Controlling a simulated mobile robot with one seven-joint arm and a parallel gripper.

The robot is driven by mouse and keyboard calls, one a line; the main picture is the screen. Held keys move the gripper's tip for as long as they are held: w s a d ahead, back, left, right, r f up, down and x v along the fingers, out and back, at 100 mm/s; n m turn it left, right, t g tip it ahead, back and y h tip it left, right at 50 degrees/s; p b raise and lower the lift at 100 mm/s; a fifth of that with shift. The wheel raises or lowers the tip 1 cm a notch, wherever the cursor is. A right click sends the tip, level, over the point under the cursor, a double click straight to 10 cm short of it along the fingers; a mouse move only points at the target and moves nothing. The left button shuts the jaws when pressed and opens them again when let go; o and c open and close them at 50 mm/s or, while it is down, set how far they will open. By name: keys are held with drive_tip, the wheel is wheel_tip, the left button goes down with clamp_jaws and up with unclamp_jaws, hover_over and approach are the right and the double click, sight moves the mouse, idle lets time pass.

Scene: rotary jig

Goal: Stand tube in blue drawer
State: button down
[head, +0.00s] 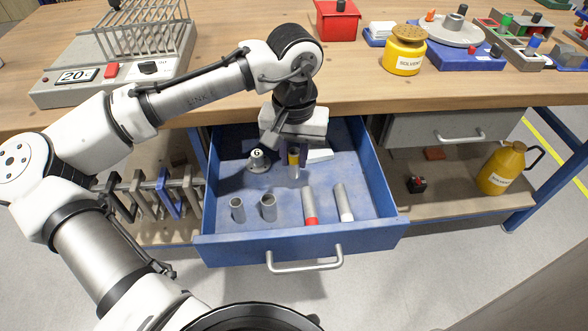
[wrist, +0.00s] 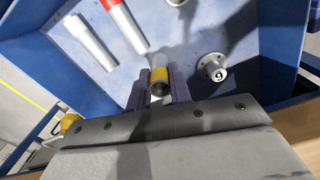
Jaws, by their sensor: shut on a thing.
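The blue drawer (head: 222,243) is pulled open below the bench top. My gripper (head: 292,150) points down inside it, shut on a grey tube with a yellow band (head: 294,169). The tube is roughly upright; I cannot tell whether its lower end touches the drawer floor. In the wrist view, my gripper's fingers (wrist: 158,82) lie on either side of the yellow-banded tube (wrist: 159,75), whose open end shows.
Two grey tubes (head: 237,208) (head: 268,207) stand at the drawer's front left. A red-ended tube (head: 310,205) and a white-ended tube (head: 343,202) lie at front right. A numbered grey knob (head: 258,161) stands left of my gripper. The bench edge (head: 440,98) overhangs the drawer's back.

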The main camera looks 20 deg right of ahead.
sight(294, 170)
drive_tip(key=shift+f+b, duration=0.3)
drive_tip(key=shift+f, duration=1.85)
drive_tip(key=c, duration=1.3)
unclamp_jaws()
drive_tip(key=shift+f, duration=0.15)
wheel_tip(294, 170, up, 12)
drive_tip(key=shift+r+p, duration=0.2)
drive_tip(key=shift+p, duration=0.65)
